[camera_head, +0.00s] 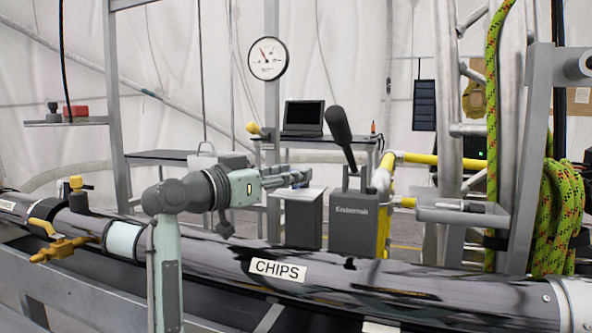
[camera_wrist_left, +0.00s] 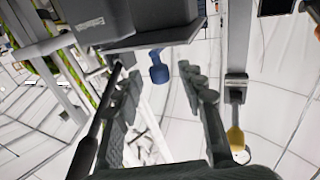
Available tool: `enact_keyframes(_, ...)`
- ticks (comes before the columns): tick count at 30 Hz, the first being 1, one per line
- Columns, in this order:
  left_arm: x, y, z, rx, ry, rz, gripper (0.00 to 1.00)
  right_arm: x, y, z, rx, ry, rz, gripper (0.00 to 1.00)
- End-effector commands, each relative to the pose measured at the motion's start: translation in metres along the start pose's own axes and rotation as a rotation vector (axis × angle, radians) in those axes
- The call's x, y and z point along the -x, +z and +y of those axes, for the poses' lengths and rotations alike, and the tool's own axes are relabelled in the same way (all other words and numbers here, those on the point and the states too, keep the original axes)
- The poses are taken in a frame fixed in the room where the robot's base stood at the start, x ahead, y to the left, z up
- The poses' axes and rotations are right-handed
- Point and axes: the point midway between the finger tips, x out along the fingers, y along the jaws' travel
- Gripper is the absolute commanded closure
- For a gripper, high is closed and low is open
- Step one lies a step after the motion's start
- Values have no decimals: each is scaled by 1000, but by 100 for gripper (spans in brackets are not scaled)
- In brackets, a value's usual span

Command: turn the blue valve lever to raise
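A blue valve lever (camera_wrist_left: 158,68) shows in the left wrist view, beyond and between the two fingers of my left gripper (camera_wrist_left: 160,85). The fingers are spread and nothing is seen between their pads. I cannot tell how far the lever is from the fingertips. In the head view my left gripper (camera_head: 303,177) reaches right, side-on, in front of a grey box and left of the labelled pump box (camera_head: 354,218). My right gripper is not in view.
A black-handled lever (camera_head: 340,132) rises from the pump box; it passes close by the left finger in the wrist view (camera_wrist_left: 88,150). A yellow-knobbed lever (camera_head: 254,128) stands behind. A dark pipe marked CHIPS (camera_head: 278,270) crosses the front. Green rope (camera_head: 558,215) hangs at right.

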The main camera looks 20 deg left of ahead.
Motion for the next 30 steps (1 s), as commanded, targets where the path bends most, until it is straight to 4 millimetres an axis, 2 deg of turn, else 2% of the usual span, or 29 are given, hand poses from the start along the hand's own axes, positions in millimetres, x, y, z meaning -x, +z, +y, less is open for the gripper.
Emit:
enact_keyframes(6, -17, 0, 0, 0, 0, 0, 60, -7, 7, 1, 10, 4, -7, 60)
enact_keyframes(14, -18, 0, 0, 0, -1, 0, 61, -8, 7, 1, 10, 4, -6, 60)
enact_keyframes(23, -18, 0, 0, 0, -1, 0, 99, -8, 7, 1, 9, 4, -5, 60)
enact_keyframes(30, -17, 1, -1, -1, 4, -1, 100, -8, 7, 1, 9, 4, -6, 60)
